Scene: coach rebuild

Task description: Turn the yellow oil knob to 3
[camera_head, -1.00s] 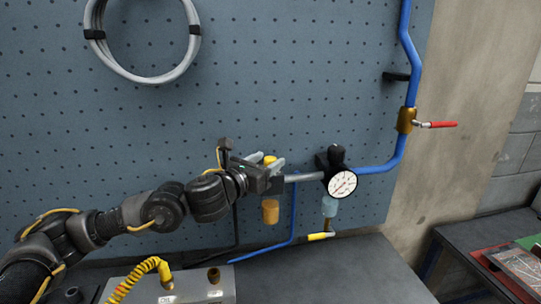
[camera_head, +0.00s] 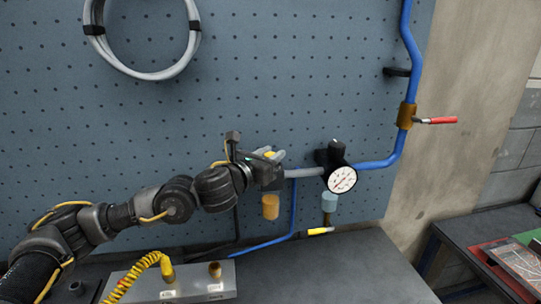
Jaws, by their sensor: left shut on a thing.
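The yellow oil knob (camera_head: 269,155) shows between the fingers of my left gripper (camera_head: 274,157), which is shut on it. The knob sits on top of the lubricator on the pipe at the pegboard. Its amber bowl (camera_head: 270,207) hangs below. The fingers and hand hide most of the knob, and I cannot read any number on it. My left arm comes in from the lower left. My right gripper is not in view.
A black regulator (camera_head: 332,154) with a white gauge (camera_head: 342,179) stands right of the gripper. A red-handled valve (camera_head: 436,121) is on the blue pipe. A grey block (camera_head: 200,284) with a yellow coiled hose (camera_head: 143,268) lies on the bench. The bench right of it is mostly clear.

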